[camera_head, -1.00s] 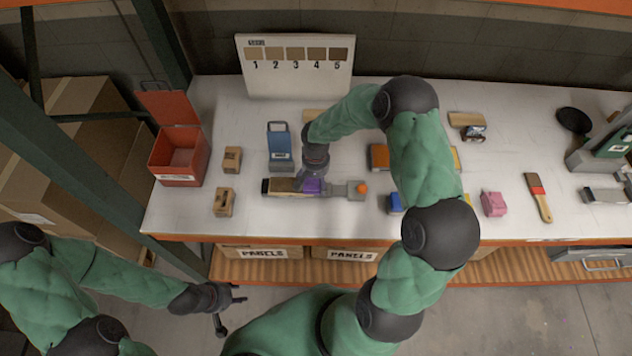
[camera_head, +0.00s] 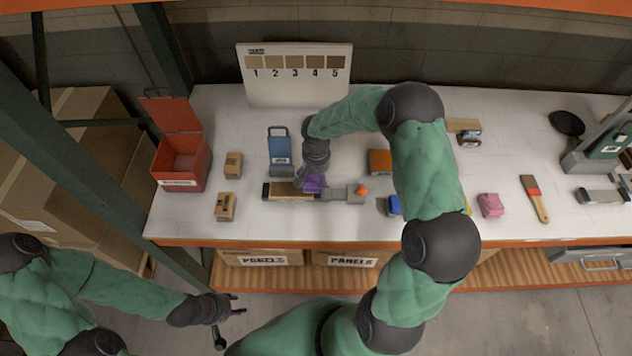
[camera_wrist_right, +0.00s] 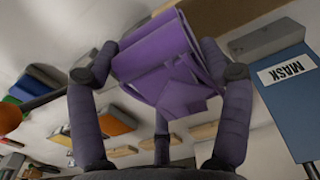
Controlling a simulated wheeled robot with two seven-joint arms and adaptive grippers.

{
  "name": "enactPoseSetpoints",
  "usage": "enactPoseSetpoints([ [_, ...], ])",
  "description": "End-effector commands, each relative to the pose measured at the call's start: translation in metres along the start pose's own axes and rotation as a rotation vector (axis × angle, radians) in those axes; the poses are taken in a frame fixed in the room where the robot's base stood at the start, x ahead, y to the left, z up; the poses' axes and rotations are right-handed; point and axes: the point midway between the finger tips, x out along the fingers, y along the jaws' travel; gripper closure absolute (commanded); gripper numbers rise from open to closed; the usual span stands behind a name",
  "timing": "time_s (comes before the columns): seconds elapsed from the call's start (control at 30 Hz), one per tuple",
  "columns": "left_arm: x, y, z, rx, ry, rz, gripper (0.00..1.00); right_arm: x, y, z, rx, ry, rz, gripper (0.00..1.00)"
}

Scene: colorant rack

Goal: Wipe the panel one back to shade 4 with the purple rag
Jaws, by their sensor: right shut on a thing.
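The panel (camera_head: 284,190) is a small brown strip lying in a grey holder with an orange knob (camera_head: 361,190) at its right. The purple rag (camera_head: 314,184) is at the panel's right part; I cannot tell whether they touch. My right gripper (camera_head: 307,180) is shut on the rag, which also shows bunched between its fingers in the right wrist view (camera_wrist_right: 165,60). The shade card (camera_head: 295,75) stands at the back, with brown swatches numbered 1 to 5. My left gripper (camera_head: 238,304) is open and empty in front of the table.
A red open bin (camera_head: 181,160) and two small wooden blocks (camera_head: 233,165) are at left. A blue MASK box (camera_head: 280,152) stands behind the panel. Orange (camera_head: 381,162), blue (camera_head: 394,206) and pink (camera_head: 490,206) blocks and a brush (camera_head: 535,198) lie right.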

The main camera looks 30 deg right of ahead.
Motion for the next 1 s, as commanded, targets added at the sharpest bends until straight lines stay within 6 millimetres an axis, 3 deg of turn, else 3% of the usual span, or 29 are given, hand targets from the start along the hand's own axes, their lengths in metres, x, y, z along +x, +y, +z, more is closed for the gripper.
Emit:
enactPoseSetpoints([
  [0.4,-0.019,0.007,0.000,0.000,0.001,0.000,0.60,-0.039,0.000,-0.007,-0.003,0.002,0.000,0.52],
  [1.0,-0.020,0.007,0.000,0.000,0.001,0.000,0.60,-0.041,0.000,-0.008,-0.003,0.001,0.000,0.52],
])
